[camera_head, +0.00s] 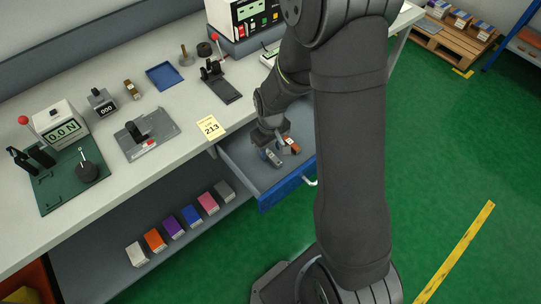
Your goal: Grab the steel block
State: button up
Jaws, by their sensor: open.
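A small grey block (274,158), which looks like the steel block, lies in the open drawer (238,160) under the bench. A brown-orange block (292,146) with a light label lies just right of it in the same drawer. My gripper (271,146) is open and points down into the drawer, just above and behind the grey block. The fingers are small and dark here, and I cannot tell whether they touch the block. My arm hides the space to the right of the drawer.
The drawer's blue front (285,188) and walls surround the blocks. The bench top (180,100) carries a force gauge (62,126), a blue tray (164,76), a yellow card (209,126) and fixtures. Several coloured boxes stand on the lower shelf (100,262).

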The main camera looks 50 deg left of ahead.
jog(key=shift+f, duration=1.15)
jog(key=shift+c, duration=0.4)
grip_shut()
jog(key=shift+r, duration=0.15)
